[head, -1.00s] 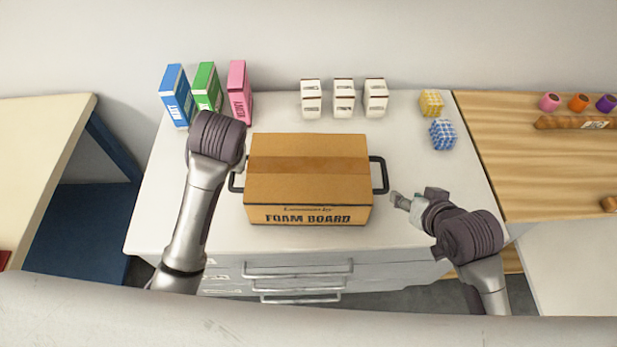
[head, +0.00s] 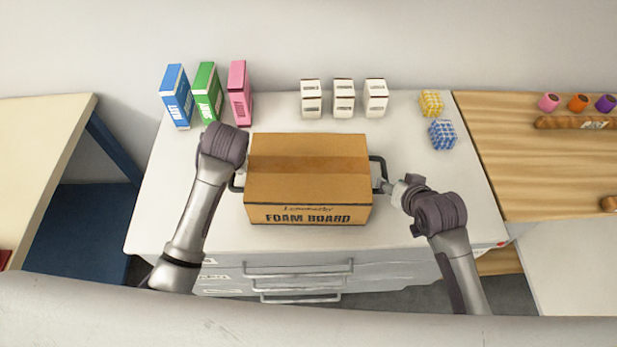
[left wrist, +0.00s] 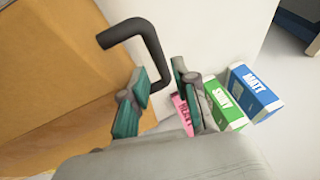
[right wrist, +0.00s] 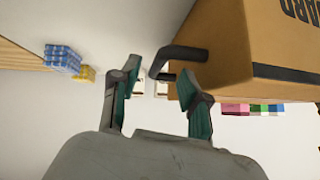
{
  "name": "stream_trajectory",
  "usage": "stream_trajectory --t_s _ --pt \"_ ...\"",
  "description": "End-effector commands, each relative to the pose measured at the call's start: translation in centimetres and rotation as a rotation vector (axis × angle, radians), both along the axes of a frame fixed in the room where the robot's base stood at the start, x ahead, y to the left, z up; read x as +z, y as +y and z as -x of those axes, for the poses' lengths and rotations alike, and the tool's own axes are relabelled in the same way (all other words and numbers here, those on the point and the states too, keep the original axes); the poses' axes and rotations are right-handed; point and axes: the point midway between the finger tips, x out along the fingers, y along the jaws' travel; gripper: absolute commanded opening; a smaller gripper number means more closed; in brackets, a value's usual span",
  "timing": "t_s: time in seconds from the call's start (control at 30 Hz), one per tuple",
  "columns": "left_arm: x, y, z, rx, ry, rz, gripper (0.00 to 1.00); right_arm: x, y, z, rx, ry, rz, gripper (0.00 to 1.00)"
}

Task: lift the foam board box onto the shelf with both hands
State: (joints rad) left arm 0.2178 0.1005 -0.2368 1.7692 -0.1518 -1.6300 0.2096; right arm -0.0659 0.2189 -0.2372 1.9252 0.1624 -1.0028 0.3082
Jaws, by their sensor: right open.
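The brown foam board box (head: 307,190) sits on the white-topped cabinet, with a dark handle on each side. My right gripper (head: 385,187) is open at its right handle (head: 378,172). In the right wrist view the right handle (right wrist: 178,60) reaches between or just ahead of the fingertips (right wrist: 158,76). My left gripper is mostly hidden behind its own wrist in the head view. In the left wrist view the left handle (left wrist: 150,45) runs down between the left fingertips (left wrist: 160,76); whether they press on it is unclear. The shelf is not identifiable.
Blue, green and pink boxes (head: 205,92) stand behind my left arm. Small white boxes (head: 343,98) stand behind the box. Yellow and blue checked blocks (head: 442,134) lie at back right. The cabinet top (head: 420,120) is clear between them. A wooden surface (head: 530,170) adjoins on the right.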

Motion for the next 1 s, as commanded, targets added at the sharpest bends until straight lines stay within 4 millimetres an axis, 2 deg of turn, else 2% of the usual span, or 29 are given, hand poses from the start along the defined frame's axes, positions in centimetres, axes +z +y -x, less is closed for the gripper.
stream_trajectory --t_s 0.1,0.3,0.73,0.9,1.0 --pt "-2.0 0.5 -0.8 0.001 0.004 0.000 0.29 -1.5 0.4 -1.6 -0.001 0.000 -0.001 0.46" --pt "-4.0 0.9 -1.7 0.001 0.000 0.001 0.29 -3.1 0.8 -3.2 -0.001 0.000 -0.001 0.46" --pt "-4.7 1.1 -2.0 0.000 -0.001 0.001 0.29 -3.6 1.0 -3.6 0.000 0.000 0.000 0.46" --pt "-4.7 1.1 -2.0 0.000 -0.001 0.001 0.01 -3.6 1.0 -3.6 0.000 0.000 0.000 0.17" --pt "-4.7 1.1 -2.0 0.000 -0.001 0.001 0.00 -3.6 0.9 -3.6 0.000 0.000 0.000 0.01"
